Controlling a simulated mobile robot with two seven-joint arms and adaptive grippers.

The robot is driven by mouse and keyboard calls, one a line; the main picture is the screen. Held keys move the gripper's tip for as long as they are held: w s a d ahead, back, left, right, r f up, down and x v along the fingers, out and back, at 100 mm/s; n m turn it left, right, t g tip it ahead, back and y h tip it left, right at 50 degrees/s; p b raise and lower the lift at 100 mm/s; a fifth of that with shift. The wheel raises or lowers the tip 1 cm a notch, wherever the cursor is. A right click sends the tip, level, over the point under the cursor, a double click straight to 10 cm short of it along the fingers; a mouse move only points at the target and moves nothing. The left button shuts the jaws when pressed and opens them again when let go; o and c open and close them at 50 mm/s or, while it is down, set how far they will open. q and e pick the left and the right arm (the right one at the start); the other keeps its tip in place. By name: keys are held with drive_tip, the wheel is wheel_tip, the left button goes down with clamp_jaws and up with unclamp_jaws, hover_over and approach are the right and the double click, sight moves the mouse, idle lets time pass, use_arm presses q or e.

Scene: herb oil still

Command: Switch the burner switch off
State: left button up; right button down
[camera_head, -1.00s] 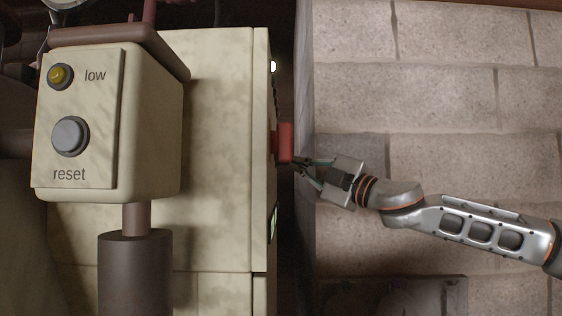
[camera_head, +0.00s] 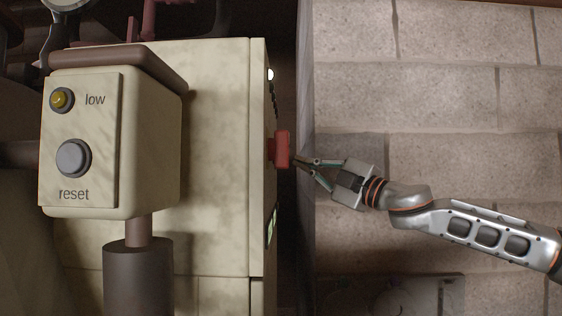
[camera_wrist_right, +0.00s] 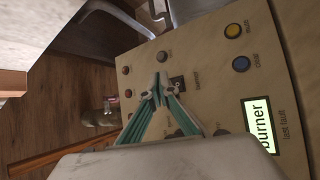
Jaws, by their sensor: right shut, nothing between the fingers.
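The cream cabinet's (camera_head: 215,110) panel side is nearly edge-on in the head view and faces my right gripper (camera_head: 296,162). In the right wrist view the panel (camera_wrist_right: 218,60) carries a small dark switch (camera_wrist_right: 178,84) in a square plate. The label beside it is small and seems to read burner. My right gripper (camera_wrist_right: 158,92) is shut and empty, with its tips just beside this switch in the picture. I cannot tell if they touch. In the head view the tips are just right of a red block (camera_head: 282,149) on the cabinet side. My left gripper is out of view.
A low/reset box (camera_head: 110,140) stands at left in the head view. Tiled floor (camera_head: 440,100) is open at right.

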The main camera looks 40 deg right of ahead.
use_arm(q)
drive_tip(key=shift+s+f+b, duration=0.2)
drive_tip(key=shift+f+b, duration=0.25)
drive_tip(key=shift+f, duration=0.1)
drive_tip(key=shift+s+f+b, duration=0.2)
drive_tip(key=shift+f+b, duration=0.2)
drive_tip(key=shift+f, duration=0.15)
use_arm(e)
drive_tip(key=shift+s+d+r, duration=0.15)
drive_tip(key=shift+s+d, duration=0.8)
drive_tip(key=shift+d, duration=0.2)
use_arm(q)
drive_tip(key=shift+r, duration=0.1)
